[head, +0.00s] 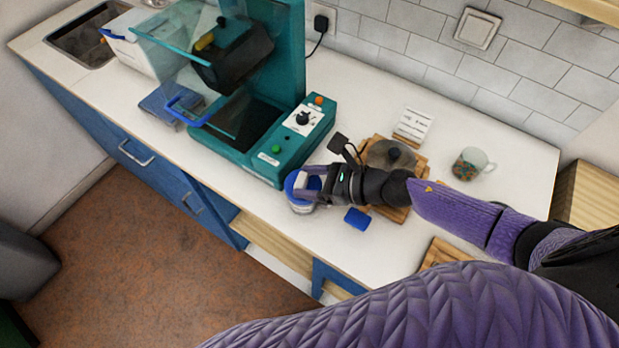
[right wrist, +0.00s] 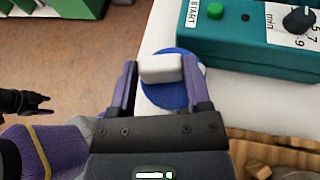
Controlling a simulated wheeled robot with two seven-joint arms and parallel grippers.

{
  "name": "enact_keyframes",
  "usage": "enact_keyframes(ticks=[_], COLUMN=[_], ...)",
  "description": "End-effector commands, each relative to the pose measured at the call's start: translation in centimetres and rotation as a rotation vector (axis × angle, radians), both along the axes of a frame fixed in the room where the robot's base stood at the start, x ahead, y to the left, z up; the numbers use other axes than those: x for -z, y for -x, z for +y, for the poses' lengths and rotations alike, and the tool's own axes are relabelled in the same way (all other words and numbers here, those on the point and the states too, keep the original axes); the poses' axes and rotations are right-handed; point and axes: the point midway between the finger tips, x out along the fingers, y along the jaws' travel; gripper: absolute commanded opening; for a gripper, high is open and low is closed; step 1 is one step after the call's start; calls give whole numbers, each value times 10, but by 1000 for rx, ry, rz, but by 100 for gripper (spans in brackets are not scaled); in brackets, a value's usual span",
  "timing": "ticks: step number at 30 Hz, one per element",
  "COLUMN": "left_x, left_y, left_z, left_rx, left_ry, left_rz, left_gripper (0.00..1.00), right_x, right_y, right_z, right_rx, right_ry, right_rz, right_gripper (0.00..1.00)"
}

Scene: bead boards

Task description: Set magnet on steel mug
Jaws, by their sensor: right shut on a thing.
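My right gripper (head: 305,182) is shut on a small white block (right wrist: 160,68), with a finger on either side of it. The block is over a round blue top (right wrist: 170,95); I cannot tell if they touch. In the head view the blue-topped round container (head: 292,188) has a pale side and stands at the counter's front edge, partly hidden by the gripper. A patterned mug (head: 473,163) stands upright at the right. No plain steel mug is clearly recognisable. A dark claw-like part, perhaps my left gripper (right wrist: 38,103), shows in the wrist view; its opening is unclear.
A teal machine (head: 277,165) with a knob and buttons stands left of the gripper. A small blue block (head: 357,218) lies near the front edge. A grey round vessel (head: 380,156) sits on a wooden board behind my wrist. A white card (head: 413,125) stands behind it.

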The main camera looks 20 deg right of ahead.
Motion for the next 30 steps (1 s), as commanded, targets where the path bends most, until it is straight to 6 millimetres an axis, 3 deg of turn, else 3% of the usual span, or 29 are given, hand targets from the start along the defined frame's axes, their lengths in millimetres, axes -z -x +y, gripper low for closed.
enact_keyframes(ticks=[12, 26, 27, 30], left_x=[2, 5, 5, 5], left_y=[1, 1, 1, 1], left_z=[-10, -4, -3, -1], left_rx=[-6, -4, -4, -2], left_ry=[16, 7, 5, 1], left_rz=[1, 2, 2, 1], left_gripper=[59, 59, 59, 59], right_x=[1, 3, 3, 3], right_y=[0, 0, 0, 0], right_z=[0, 0, 0, 0], right_rx=[0, 0, 0, 0], right_ry=[-1, 1, 1, 1], right_rz=[-1, -1, -1, -1], right_gripper=[0, 0, 65, 86])
